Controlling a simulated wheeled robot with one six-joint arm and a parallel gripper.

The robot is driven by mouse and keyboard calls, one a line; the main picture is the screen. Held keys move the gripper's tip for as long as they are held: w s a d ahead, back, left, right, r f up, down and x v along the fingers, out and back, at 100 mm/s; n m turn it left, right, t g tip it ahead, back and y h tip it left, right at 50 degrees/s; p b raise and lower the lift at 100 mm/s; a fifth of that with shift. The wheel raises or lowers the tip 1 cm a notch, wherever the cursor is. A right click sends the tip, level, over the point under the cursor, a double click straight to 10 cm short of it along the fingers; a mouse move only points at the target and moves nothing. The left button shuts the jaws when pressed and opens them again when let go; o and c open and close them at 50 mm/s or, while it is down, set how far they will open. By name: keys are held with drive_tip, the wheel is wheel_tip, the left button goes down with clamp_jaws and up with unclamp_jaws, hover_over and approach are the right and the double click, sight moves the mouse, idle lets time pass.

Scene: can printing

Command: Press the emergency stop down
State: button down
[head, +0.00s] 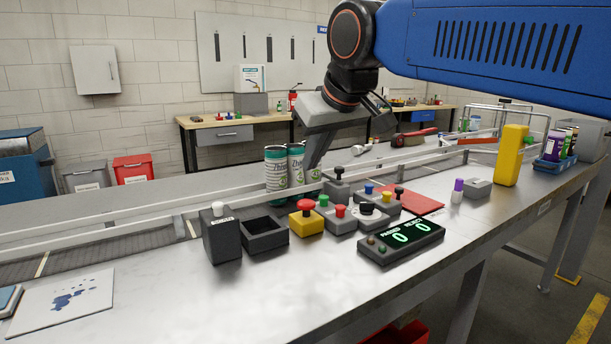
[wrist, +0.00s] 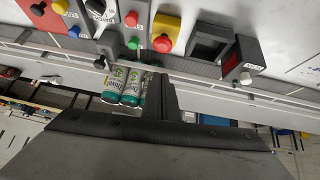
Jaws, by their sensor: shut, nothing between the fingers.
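The emergency stop (head: 306,206) is a red mushroom button on a yellow box, standing on the bench among the control boxes. In the wrist view the red button (wrist: 162,43) on its yellow box shows above the fingers, clear of them. My gripper (head: 312,163) points down behind the control boxes, close to the green and white cans (head: 277,173), and is apart from the emergency stop. The gripper's fingers (wrist: 160,98) are shut with nothing between them. Whether a finger touches a can is unclear.
A dark open box (head: 264,235) and a dark box with a white knob (head: 221,236) stand left of the emergency stop. Grey boxes with coloured buttons (head: 340,217) and a counter display (head: 401,240) stand right. A conveyor rail (head: 100,228) runs behind.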

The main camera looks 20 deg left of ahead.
drive_tip(key=shift+v, duration=2.6)
drive_tip(key=d+f+m+h, duration=0.1)
drive_tip(key=d+f+m, duration=0.1)
drive_tip(key=d+f, duration=0.8)
drive_tip(key=d+f+m+h, duration=0.2)
drive_tip(key=d+f+m, duration=0.15)
drive_tip(key=d, duration=1.25)
drive_tip(key=s+d+f+m+h, duration=0.1)
drive_tip(key=s+d+f+m, duration=0.1)
drive_tip(key=s+d+f, duration=0.6)
drive_tip(key=s+d+f+m+h, duration=0.1)
drive_tip(key=s+d+f+m, duration=0.1)
drive_tip(key=s+d+f, duration=0.6)
wheel_tip(320, 180, down, 7)
drive_tip(key=shift+d+r+m+g, duration=0.2)
drive_tip(key=shift+d+m+g, duration=0.15)
drive_tip(key=shift+d, duration=0.65)
